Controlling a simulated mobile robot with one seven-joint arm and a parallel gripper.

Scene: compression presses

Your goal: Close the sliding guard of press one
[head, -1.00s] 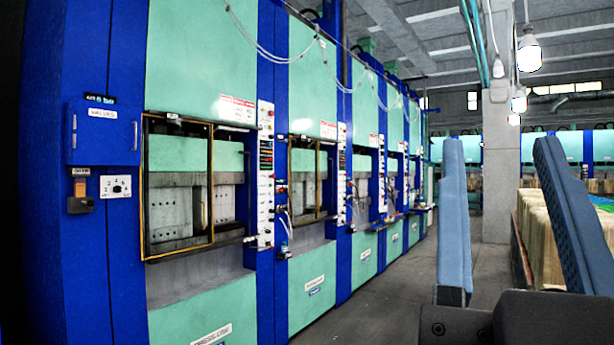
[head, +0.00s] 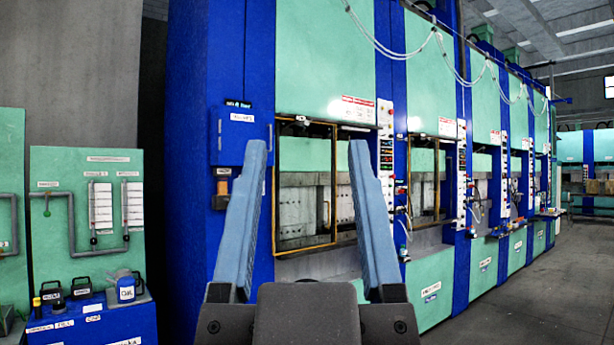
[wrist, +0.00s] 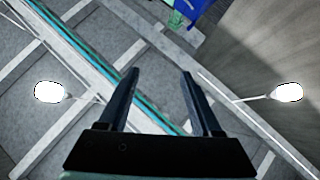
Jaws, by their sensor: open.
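Press one (head: 325,50) is the nearest green and blue press in the head view. Its sliding guard (head: 334,190) is a yellow-framed panel across part of the opening; the right part of the opening looks uncovered. My gripper (head: 306,150) is open and empty, with its two long blue fingers pointing up in front of the press. It looks apart from the guard, and the left finger hides part of the opening's left side. In the wrist view my gripper (wrist: 158,75) points toward the ceiling with nothing between the fingers.
A blue valve box (head: 240,138) is on the press's left column, and a control panel (head: 386,150) is on its right. More presses run away to the right beside clear floor (head: 540,290). A green board with pipes (head: 88,215) and a blue bench with bottles (head: 95,320) stand left.

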